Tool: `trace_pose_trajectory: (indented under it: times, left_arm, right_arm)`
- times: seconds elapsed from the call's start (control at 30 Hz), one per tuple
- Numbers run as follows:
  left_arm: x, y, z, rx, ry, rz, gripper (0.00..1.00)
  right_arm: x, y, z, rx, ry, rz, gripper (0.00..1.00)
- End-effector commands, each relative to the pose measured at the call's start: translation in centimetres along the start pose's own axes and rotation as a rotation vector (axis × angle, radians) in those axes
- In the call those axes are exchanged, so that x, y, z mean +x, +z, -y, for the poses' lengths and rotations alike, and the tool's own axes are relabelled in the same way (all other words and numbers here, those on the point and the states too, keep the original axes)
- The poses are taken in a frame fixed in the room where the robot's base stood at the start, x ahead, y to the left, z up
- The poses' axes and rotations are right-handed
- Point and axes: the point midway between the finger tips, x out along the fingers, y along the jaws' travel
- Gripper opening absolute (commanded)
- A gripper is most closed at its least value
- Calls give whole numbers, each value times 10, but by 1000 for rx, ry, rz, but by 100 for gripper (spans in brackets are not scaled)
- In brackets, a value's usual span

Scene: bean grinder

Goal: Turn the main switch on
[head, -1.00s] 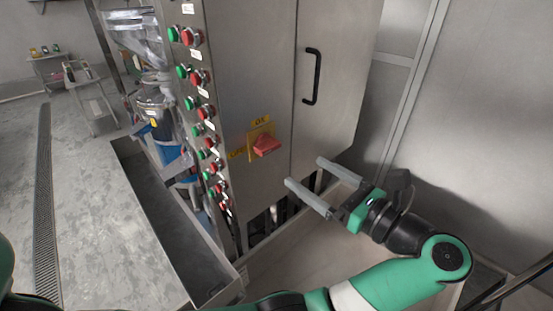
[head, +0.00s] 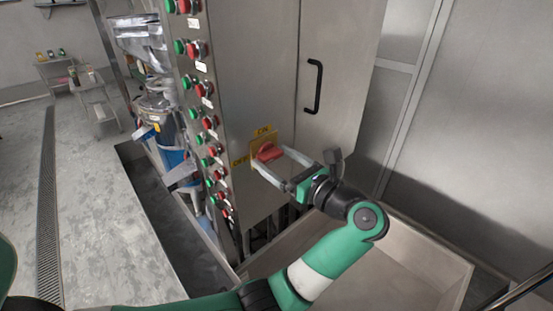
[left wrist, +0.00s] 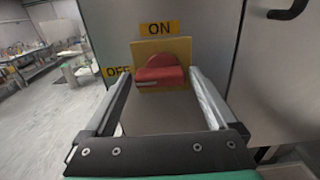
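The main switch is a red knob (head: 268,152) on a yellow plate on the steel cabinet front. It also shows in the left wrist view (left wrist: 160,75), lying roughly level, with the ON label (left wrist: 158,28) above and the OFF label (left wrist: 117,71) to its left. My left gripper (head: 268,155) is open. Its fingers reach towards the plate on either side of the knob, and in the left wrist view there is a gap between each finger and the knob. Whether the fingertips touch the plate cannot be told. My right gripper is not in view.
The steel cabinet (head: 250,70) has a black door handle (head: 314,87) up and right of the switch. Green and red buttons run down its left edge. A shallow metal tray (head: 425,268) lies below my left arm. A metal wall stands at right.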

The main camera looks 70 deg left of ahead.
Motion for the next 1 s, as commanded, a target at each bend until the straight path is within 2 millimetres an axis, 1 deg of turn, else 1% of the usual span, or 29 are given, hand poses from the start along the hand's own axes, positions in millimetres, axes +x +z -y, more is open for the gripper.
trace_pose_trajectory:
  times: [0.03,0.17,0.2,0.27,0.3,0.37,0.4,0.67,0.87,1.0]
  left_arm:
    - [0,0,0,0,0,0,80]
    - [0,0,0,0,0,0,57]
    - [0,0,0,0,0,0,50]
    - [0,0,0,0,0,0,39]
    - [0,0,0,0,0,0,32]
    - [0,0,0,0,0,0,21]
    - [0,0,0,0,0,0,19]
    - [0,1,0,29,1,0,19]
    - [0,2,0,118,1,0,19]
    - [0,3,0,219,1,0,19]
  right_arm:
    - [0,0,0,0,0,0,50]
    - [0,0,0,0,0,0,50]
    - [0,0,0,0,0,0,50]
    - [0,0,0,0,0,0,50]
    - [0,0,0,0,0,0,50]
    - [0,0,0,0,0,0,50]
    - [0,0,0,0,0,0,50]
    - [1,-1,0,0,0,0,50]
    - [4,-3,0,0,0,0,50]
    - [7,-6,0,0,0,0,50]
